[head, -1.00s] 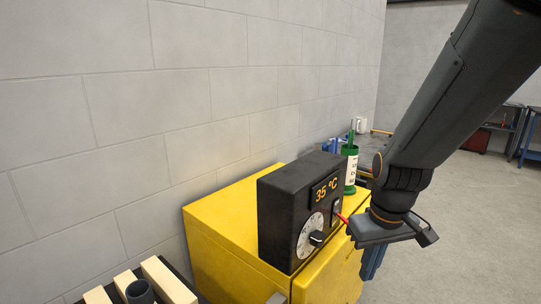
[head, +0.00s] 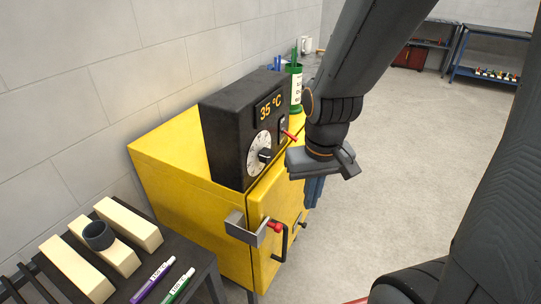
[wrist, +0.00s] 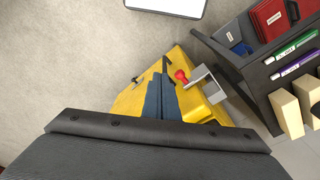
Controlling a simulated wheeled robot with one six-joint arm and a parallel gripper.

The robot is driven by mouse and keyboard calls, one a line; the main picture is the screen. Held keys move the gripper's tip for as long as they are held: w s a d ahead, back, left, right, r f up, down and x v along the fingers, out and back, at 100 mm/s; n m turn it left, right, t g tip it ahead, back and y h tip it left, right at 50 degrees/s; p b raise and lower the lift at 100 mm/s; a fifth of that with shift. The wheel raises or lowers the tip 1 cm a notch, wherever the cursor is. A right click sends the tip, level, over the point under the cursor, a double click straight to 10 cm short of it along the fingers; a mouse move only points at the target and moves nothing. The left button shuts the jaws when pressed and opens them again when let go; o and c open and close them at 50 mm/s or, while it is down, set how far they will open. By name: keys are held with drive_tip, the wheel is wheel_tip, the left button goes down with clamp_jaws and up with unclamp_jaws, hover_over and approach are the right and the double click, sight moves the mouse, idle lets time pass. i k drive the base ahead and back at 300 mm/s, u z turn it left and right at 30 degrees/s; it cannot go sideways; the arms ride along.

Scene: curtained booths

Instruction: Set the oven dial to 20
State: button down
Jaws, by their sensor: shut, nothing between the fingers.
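The oven dial (head: 259,147) is a round white-marked dial with a black knob on the front of a black control box. The display (head: 270,106) above it reads 35 °C. The box stands on a yellow cabinet (head: 165,150). A red-tipped lever (head: 289,136) sticks out to the right of the dial. My gripper (head: 314,190) is to the right of and in front of the box, pointing down, apart from the dial. In the wrist view its blue fingers (wrist: 161,98) are together and empty, above the yellow cabinet. The dial is not visible in the wrist view.
A grey bracket (head: 243,229) and a red-knobbed handle (head: 274,227) project from the cabinet front. A dark table (head: 205,262) with wooden blocks and markers stands at the lower left. A green container (head: 295,88) stands behind the box.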

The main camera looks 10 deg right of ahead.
sight(265, 156)
drive_tip(key=u, duration=0.95)
drive_tip(key=k, duration=0.75)
drive_tip(key=z, duration=1.05)
